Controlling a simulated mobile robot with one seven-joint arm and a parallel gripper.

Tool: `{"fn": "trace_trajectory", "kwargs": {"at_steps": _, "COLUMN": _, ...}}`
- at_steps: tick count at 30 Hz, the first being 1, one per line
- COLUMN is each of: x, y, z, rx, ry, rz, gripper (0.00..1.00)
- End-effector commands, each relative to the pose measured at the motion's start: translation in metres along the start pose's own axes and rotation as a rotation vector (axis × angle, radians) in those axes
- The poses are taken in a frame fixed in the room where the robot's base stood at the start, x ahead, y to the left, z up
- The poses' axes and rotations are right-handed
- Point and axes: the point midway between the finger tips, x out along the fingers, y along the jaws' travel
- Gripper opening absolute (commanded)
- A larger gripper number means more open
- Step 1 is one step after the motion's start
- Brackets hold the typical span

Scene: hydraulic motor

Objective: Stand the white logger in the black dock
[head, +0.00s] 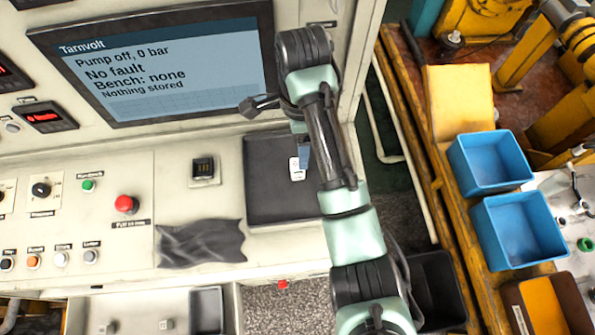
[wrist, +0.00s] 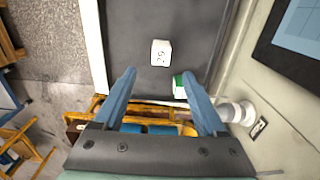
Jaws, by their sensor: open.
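The white logger (wrist: 161,52) appears to be the small white block with dark digits, lying on a dark mat ahead of my fingertips in the wrist view. A white piece, apparently the same one, shows beside my arm in the head view (head: 296,172). My gripper (wrist: 160,74) is open, its blue fingers spread, with nothing held. In the head view my arm hides most of it. The black dock (head: 203,167) appears to be the small black slotted fitting on a pale plate, left of the mat. It is not seen in the wrist view.
A green-and-white piece (wrist: 180,87) lies by the right fingertip. The dark mat (head: 268,205) lies on the console below the screen (head: 170,70). A crumpled dark cloth (head: 200,243) and a red button (head: 125,204) are to the left. Blue bins (head: 518,230) stand at right.

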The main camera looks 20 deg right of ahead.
Motion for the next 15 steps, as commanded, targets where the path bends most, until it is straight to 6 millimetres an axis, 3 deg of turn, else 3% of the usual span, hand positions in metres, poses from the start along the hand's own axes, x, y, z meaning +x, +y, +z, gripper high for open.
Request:
{"fn": "trace_trajectory", "kwargs": {"at_steps": 1, "x": 0.015, "y": 0.0, "z": 0.0, "rx": 0.0, "ry": 0.0, "rz": 0.001, "gripper": 0.74}}
{"fn": "trace_trajectory", "kwargs": {"at_steps": 4, "x": 0.028, "y": 0.0, "z": 0.0, "rx": 0.0, "ry": 0.0, "rz": 0.001, "gripper": 0.74}}
{"fn": "trace_trajectory", "kwargs": {"at_steps": 15, "x": 0.054, "y": -0.001, "z": 0.003, "rx": -0.001, "ry": 0.0, "rz": 0.001, "gripper": 0.74}}
